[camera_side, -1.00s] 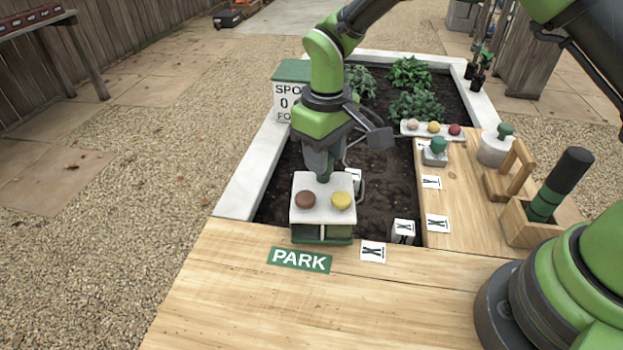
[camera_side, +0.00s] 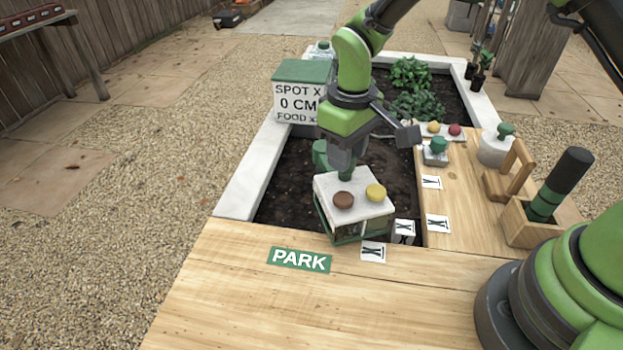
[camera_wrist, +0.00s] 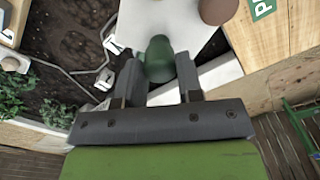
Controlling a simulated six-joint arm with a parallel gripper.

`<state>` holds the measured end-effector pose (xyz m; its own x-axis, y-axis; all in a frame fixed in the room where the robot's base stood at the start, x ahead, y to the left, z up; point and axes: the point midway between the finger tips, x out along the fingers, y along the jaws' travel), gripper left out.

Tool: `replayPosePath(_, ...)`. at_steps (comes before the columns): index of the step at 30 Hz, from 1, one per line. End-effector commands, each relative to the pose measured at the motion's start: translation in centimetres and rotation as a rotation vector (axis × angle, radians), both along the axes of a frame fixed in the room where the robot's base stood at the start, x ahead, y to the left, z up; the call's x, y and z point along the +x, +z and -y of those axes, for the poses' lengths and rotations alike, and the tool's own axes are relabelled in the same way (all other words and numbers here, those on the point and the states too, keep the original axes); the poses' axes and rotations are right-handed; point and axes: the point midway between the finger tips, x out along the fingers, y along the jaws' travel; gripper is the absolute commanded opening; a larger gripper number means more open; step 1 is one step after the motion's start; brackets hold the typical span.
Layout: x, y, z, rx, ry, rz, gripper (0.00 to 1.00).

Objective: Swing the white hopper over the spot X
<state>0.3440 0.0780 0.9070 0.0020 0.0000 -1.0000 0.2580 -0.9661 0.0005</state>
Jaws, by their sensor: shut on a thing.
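The white hopper (camera_side: 337,187) is a boxy thing with a pale top, a brown knob and a yellow knob, and a green lower frame. It is turned at an angle over the front of the soil bed. My gripper (camera_side: 346,172) is shut on a green knob on its top. The wrist view shows that green knob (camera_wrist: 159,58) between my fingers, with the white top (camera_wrist: 165,18) beyond. White X markers stand close by: an X block (camera_side: 404,231) just right of the hopper and an X card (camera_side: 372,252) on the front wood. Whether the hopper touches anything beneath is hidden.
A green PARK label (camera_side: 299,260) lies on the bare front wood. A sign box (camera_side: 300,100) reads "SPOT X 0 CM". The right ledge holds more X cards (camera_side: 437,223), a green-knobbed block (camera_side: 436,152), a white jar (camera_side: 495,148) and a wooden holder (camera_side: 533,220).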

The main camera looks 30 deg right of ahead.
Motion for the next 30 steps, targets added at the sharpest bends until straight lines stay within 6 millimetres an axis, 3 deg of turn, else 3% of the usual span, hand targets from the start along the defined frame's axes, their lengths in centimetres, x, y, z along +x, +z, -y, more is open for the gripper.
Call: replayPosePath(30, -0.6, 0.0, 2.4, 0.000, -0.001, -0.002, 0.25)
